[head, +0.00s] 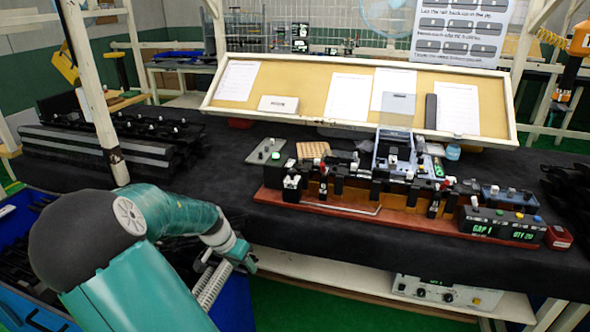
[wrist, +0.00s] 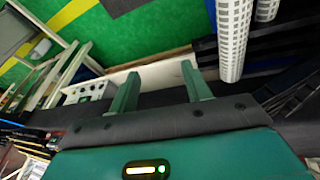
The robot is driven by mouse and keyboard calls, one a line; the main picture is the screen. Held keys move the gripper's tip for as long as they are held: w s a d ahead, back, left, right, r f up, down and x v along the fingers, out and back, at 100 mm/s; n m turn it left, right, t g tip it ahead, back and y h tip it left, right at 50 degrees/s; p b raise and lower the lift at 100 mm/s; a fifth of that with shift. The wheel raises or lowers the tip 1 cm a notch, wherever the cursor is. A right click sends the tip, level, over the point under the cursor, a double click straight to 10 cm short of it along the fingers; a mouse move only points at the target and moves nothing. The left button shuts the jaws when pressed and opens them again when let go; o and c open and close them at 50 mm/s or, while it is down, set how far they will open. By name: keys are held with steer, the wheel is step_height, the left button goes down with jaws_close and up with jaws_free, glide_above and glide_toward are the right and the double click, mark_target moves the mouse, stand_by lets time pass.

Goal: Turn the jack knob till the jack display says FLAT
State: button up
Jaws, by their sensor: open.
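A dark control box (head: 500,224) at the right front of the red-brown board reads "GAP 1" and "QTY 20" in green; coloured buttons sit on top. A pale box with dark knobs (head: 445,293) stands on the shelf below the table; its small display is too small to read. This box also shows in the wrist view (wrist: 88,92), left of the fingers. I cannot tell which part is the jack knob, and no display reads FLAT. My gripper (head: 245,262) is open and empty at the table's front edge, left of the board and apart from both boxes. Its fingers (wrist: 160,72) show in the wrist view.
The red-brown board (head: 400,218) carries a row of dark fixtures and clips. A tilted tan notice board (head: 310,95) stands behind. Black trim strips (head: 95,145) lie at left. Dark cloth left of the board is clear. A blue bin (head: 232,300) sits below my gripper.

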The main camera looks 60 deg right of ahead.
steer(key=s+d+m+g+h, duration=0.3)
steer(key=s+d, duration=0.1)
steer(key=d, duration=0.6)
steer(key=m+g+h, duration=0.1)
steer(key=g+h, duration=0.1)
steer(key=h, duration=0.8)
glide_toward(297, 177)
steer(key=w+a+r, duration=0.2)
steer(key=a+r, duration=0.1)
steer(key=x, duration=1.3)
steer(key=shift+s+r, duration=0.25)
steer(key=shift+s, duration=0.1)
steer(key=c, duration=1)
